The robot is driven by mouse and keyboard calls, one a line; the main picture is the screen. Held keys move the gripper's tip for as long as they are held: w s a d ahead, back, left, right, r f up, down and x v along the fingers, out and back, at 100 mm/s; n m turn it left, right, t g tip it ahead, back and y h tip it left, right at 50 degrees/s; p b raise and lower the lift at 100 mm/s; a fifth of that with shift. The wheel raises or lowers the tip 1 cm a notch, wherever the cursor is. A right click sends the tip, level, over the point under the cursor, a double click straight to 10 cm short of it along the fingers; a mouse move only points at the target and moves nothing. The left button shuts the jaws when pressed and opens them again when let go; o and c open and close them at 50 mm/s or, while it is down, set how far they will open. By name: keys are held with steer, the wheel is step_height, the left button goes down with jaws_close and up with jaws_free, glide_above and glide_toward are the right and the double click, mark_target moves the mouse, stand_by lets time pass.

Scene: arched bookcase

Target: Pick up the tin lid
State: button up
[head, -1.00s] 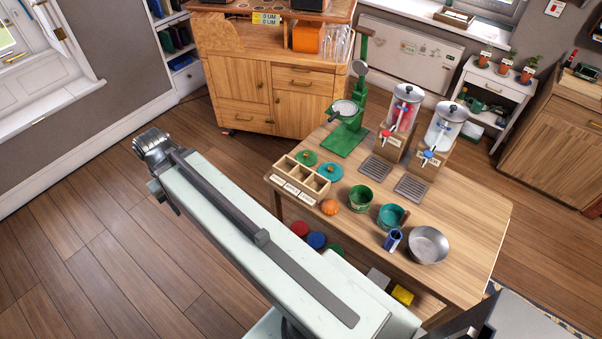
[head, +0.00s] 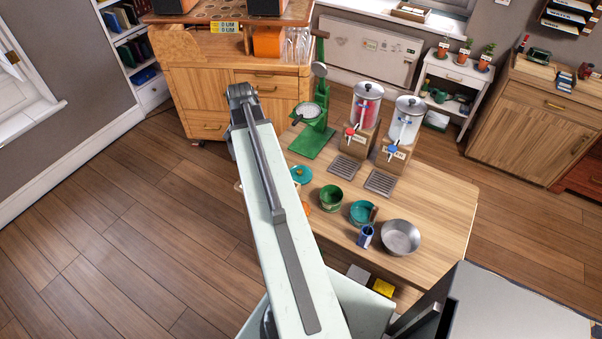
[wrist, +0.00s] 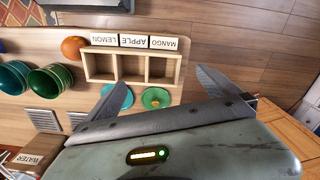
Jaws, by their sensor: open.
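Two round lids with small orange knobs lie on the wooden table. The teal lid (head: 301,176) shows beside my arm in the head view. In the wrist view the teal lid (wrist: 123,100) is partly covered by a finger, and the green lid (wrist: 156,98) lies beside it, between my fingers in the picture. The green lid is hidden behind my arm in the head view. I cannot tell which one is the tin lid. My gripper (wrist: 162,78) is open and empty, apparently above the lids. Its fingers do not show in the head view.
A three-compartment wooden box (wrist: 131,66) with fruit labels sits beside the lids. A green tin (head: 331,198), a teal tin (head: 362,213), a blue cup (head: 365,236) and a metal bowl (head: 400,238) stand nearby. A green press (head: 313,130) and two dispensers (head: 367,105) stand behind.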

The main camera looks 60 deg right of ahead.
mark_target(301, 170)
steer(key=s+d+m, duration=0.6)
steer(key=s+d, duration=0.6)
steer(key=f+b, duration=1.2)
steer(key=shift+w+d, duration=0.1)
steer(key=shift+w, duration=0.1)
steer(key=shift+r, duration=0.15)
steer(key=c, duration=1.2)
steer(key=shift+o, duration=0.2)
steer(key=shift+r, duration=0.1)
